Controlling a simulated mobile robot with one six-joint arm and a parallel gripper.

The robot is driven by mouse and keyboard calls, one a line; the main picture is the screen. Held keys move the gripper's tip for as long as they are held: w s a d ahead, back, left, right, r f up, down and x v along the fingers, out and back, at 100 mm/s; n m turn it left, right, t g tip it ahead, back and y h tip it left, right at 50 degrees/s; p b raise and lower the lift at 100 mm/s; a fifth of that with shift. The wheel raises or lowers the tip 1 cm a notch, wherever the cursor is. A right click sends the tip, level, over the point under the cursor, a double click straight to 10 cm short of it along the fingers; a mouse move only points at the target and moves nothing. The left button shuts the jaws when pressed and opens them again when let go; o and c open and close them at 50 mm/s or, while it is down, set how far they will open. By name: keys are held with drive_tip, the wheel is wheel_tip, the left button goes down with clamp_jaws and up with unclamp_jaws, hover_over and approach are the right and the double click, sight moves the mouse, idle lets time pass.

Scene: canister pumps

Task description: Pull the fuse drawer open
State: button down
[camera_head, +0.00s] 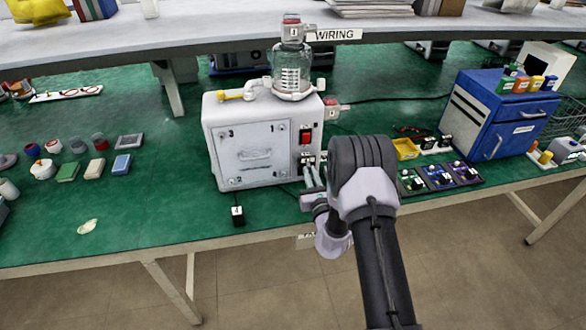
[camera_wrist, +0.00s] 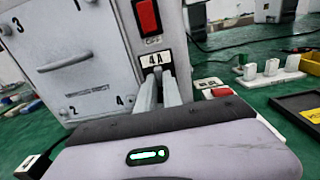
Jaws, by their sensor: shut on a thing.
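The white canister pump (camera_head: 217,125) stands on the green bench top, with its box front facing me. The fuse drawer is just below that label and is mostly hidden by my fingertips. My gripper (camera_head: 309,172) is shut on it, with both fingers close together against the front, as the wrist view (camera_wrist: 158,78) shows. I cannot tell how far the drawer is out.
A blue cabinet (camera_head: 482,118) stands to the right, with small boards (camera_head: 440,178) and a yellow tray (camera_head: 405,149) nearer the pump. Pads and small pots lie at the left. A shelf edge runs behind.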

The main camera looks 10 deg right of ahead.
drive_tip(key=s, duration=0.3)
drive_tip(key=shift+s+a, duration=0.1)
drive_tip(key=shift+s, duration=0.3)
drive_tip(key=c, duration=1.5)
unclamp_jaws()
drive_tip(key=shift+s+d, duration=0.1)
drive_tip(key=shift+d, duration=0.1)
drive_tip(key=shift+a, duration=0.1)
